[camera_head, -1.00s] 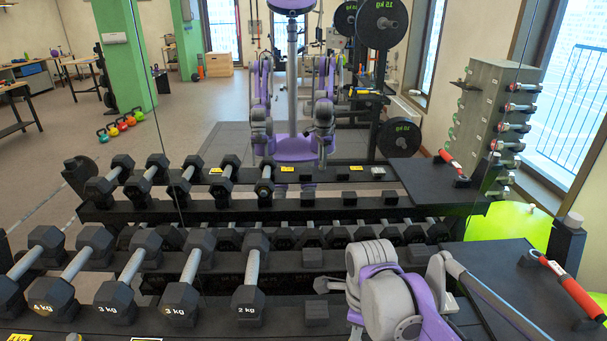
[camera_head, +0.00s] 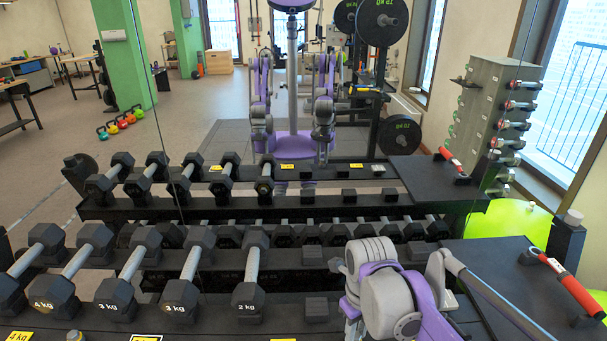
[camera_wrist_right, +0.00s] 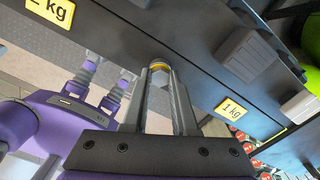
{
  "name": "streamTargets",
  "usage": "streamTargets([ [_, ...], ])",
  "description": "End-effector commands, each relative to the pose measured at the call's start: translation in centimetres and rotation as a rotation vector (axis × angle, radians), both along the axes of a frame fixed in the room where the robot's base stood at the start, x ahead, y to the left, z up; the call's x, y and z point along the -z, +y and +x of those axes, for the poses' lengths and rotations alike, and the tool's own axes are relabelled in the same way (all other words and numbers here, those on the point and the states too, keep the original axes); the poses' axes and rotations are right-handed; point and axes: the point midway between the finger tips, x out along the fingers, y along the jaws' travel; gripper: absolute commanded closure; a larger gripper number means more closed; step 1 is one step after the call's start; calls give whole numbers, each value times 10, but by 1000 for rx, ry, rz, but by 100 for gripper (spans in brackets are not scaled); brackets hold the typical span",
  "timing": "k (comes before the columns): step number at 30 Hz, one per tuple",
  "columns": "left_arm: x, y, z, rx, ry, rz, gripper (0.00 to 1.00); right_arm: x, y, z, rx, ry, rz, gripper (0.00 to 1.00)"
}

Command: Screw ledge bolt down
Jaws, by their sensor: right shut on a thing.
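The ledge bolt (camera_wrist_right: 157,66) shows in the right wrist view as a small grey head with a yellow ring, at the dark rack ledge between two weight labels. My right gripper (camera_wrist_right: 159,76) is shut on it, with both fingers close around the head. The bolt's shank is hidden, so I cannot tell how deep it sits. In the head view my right arm is at the lower right, and its gripper is hidden below the rack front. My left gripper is not in view.
Dumbbells such as the 2 kg one (camera_head: 250,285) stand on the rack left of my arm. A red-handled bar (camera_head: 572,285) lies on the black platform at right. A mirror behind reflects me and the rack. A small grey-yellow thing (camera_head: 75,337) shows at the bottom edge.

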Motion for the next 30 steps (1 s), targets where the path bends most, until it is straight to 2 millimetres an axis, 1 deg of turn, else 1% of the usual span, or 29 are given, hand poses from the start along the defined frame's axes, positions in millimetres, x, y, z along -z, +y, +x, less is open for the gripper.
streamTargets([
  [3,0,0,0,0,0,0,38,0,0,0,11,0,0,100],
  [8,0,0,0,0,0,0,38,0,0,0,139,1,0,100],
  [14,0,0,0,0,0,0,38,0,0,0,148,0,0,100],
  [15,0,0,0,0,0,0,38,0,0,0,148,0,0,67],
  [17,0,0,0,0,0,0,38,0,0,0,147,0,0,56],
  [18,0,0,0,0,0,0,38,0,0,0,147,0,0,49],
  [20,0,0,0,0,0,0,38,0,0,0,147,0,0,39],
  [30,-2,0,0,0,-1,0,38,-2,0,0,146,0,0,39],
])
